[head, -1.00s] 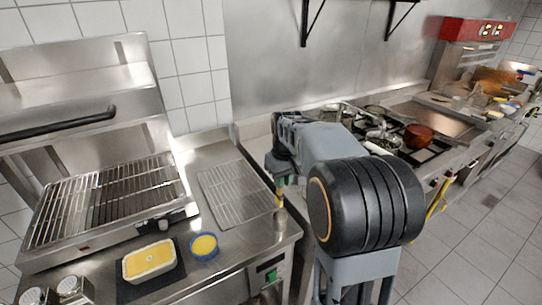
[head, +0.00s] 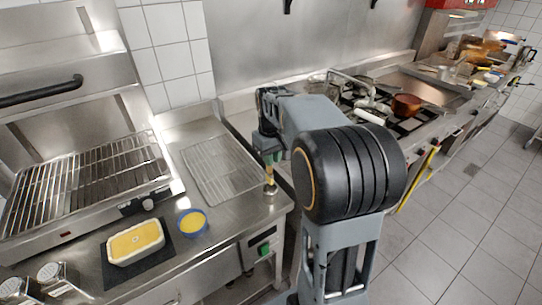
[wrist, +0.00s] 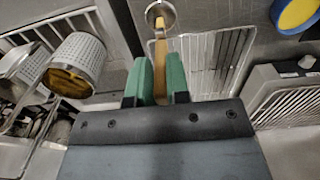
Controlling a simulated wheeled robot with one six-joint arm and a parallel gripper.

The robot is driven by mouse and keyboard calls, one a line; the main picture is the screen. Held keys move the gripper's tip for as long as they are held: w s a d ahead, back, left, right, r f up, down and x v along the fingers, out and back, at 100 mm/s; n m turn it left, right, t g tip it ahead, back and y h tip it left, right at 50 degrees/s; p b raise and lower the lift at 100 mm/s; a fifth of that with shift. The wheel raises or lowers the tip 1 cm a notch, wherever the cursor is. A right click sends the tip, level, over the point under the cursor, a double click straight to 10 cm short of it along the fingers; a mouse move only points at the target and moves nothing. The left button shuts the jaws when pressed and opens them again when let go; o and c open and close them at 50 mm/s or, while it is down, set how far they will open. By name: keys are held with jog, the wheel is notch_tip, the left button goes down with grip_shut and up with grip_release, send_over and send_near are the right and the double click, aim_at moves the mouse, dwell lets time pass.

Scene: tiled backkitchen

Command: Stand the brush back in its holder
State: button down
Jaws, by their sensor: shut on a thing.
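My gripper (wrist: 160,82) is shut on the brush (wrist: 160,58), with its green fingers on either side of the wooden handle. In the head view my gripper (head: 269,157) is above the counter's front right corner, and the yellowish brush (head: 268,172) points down from it. The holder (wrist: 163,8) is a small round steel cup. In the head view the holder (head: 271,190) stands on the counter directly below the brush. The brush's lower end overlaps the holder's rim in both views. I cannot tell whether it is inside the mouth or just above it.
A wire rack (head: 222,168) lies on the counter behind the holder. A blue bowl with yellow contents (head: 192,222) and a white dish (head: 135,241) on a dark mat stand to the left. A grill (head: 85,185) is further left, a stove with pans (head: 405,105) at right.

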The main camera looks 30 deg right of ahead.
aim_at(272, 175)
jog(key=shift+f+b, duration=2.05)
jog(key=shift+f, duration=1.2)
jog(key=c, duration=1)
grip_release()
jog(key=shift+r, duration=0.1)
notch_tip(272, 175, up, 14)
jog(key=shift+f+p, duration=0.15)
jog(key=shift+p, duration=0.2)
